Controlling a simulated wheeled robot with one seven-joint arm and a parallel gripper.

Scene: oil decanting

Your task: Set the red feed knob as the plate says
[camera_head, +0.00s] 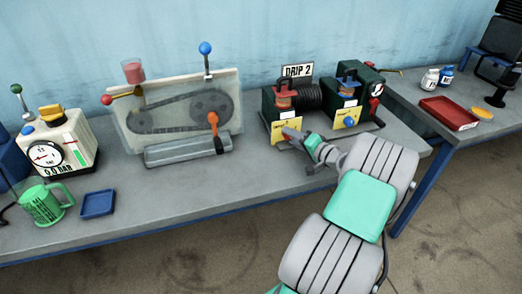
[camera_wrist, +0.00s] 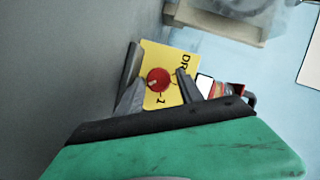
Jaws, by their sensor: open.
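The red feed knob (camera_wrist: 158,80) is round with a small pale mark, on a yellow card (camera_wrist: 182,62) whose turned lettering shows "DR" and "1", partly hidden. My gripper (camera_wrist: 157,60) is open, with one finger on each side of the knob; I cannot tell whether they touch it. A white plate (camera_head: 297,70) reading "DRIP 2" stands behind the machine.
A blue knob (camera_head: 349,122) sits on the right yellow card, close to my arm. A belt drive (camera_head: 185,110) with lever handles stands to the left. A gauge box (camera_head: 60,148), green mug (camera_head: 45,203) and blue tray (camera_head: 98,203) are farther left. The front bench strip is mostly clear.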

